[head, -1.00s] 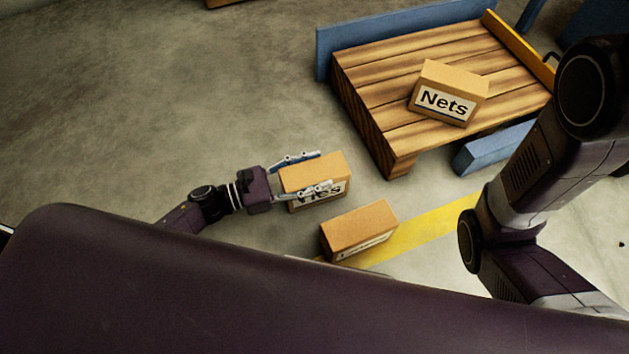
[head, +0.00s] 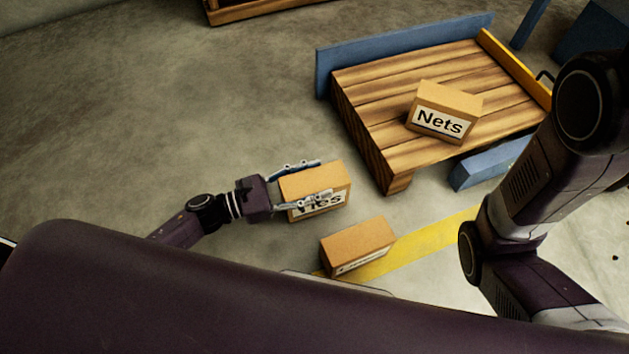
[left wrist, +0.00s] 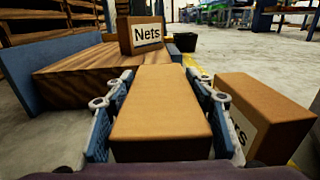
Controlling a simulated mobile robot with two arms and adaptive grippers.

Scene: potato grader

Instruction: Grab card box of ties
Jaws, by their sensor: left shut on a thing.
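The card box labelled Ties (head: 330,185) is a brown carton with a white label, its letters partly covered by a finger in the head view. My left gripper (head: 306,184) is shut on it, one finger along each side. In the left wrist view the Ties box (left wrist: 162,110) fills the space between the two fingers, its plain top showing. Whether it touches the floor I cannot tell. My right gripper is not in view; only part of my right arm shows at the right.
A second carton (head: 357,243) is close by, toward my body; it also shows right of the gripper in the left wrist view (left wrist: 268,112). A Nets box (head: 445,110) sits on a wooden platform (head: 378,87) with blue edging. Open floor lies left of the platform.

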